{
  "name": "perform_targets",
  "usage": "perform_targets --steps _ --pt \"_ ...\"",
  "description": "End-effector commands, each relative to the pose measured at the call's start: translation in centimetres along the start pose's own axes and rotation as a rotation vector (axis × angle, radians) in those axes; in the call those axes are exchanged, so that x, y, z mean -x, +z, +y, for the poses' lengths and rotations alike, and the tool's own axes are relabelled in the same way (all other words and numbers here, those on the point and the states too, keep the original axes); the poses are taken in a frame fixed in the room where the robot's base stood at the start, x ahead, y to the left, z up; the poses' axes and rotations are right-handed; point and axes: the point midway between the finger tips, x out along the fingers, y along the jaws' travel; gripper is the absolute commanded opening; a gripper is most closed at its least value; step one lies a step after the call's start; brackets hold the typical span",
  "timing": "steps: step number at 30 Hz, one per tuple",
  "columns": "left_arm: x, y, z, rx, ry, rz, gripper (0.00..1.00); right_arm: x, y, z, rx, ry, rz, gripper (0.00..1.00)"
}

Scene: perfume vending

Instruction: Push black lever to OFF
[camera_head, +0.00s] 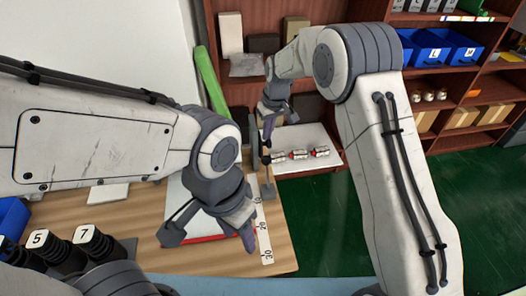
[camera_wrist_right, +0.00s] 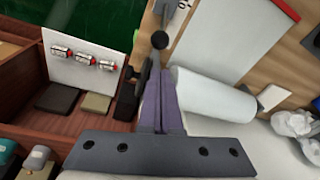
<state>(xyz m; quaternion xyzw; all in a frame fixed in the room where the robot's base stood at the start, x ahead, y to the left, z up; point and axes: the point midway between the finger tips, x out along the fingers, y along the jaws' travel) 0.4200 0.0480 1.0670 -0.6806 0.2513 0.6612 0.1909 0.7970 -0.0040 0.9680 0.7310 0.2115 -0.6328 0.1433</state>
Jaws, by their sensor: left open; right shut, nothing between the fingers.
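What looks like the black lever, with a round black knob (camera_wrist_right: 160,40), stands just beyond my right fingertips in the right wrist view. In the head view its dark knob (camera_head: 266,159) sits on a thin stem above the wooden table. I cannot read any ON or OFF mark. My right gripper (camera_head: 267,137) is shut and empty, pointing down close above the knob; its purple fingers also show in the right wrist view (camera_wrist_right: 160,76). Whether it touches the lever I cannot tell. My left gripper (camera_head: 212,240) is open and empty over the table, nearer the head camera.
A white panel with several small red-and-silver cylinders (camera_head: 299,154) lies beside the lever. A white roll (camera_wrist_right: 212,96) is close right of my right fingers. A numbered strip (camera_head: 263,228) lies on the table (camera_head: 284,238). Shelves with blue bins (camera_head: 424,47) stand at the back right.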

Motion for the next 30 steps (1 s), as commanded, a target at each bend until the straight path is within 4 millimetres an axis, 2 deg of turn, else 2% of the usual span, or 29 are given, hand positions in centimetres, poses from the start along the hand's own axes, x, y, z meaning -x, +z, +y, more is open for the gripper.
perform_targets --steps 4,13,17,30 --pt "-0.1 0.0 0.0 0.0 0.0 0.0 0.5 -1.0 -0.8 0.3 0.009 -0.003 0.001 0.0" --pt "0.0 0.0 0.0 0.0 0.0 0.0 0.5 -1.0 -0.8 0.3 0.009 -0.003 0.002 0.0" --pt "0.2 0.0 0.0 0.0 0.0 0.0 0.5 -1.7 -0.8 0.3 0.009 -0.004 0.0 0.0" --pt "1.9 -0.1 0.1 0.0 0.0 0.0 0.5 -9.0 -0.8 0.2 0.009 -0.004 -0.001 0.0"
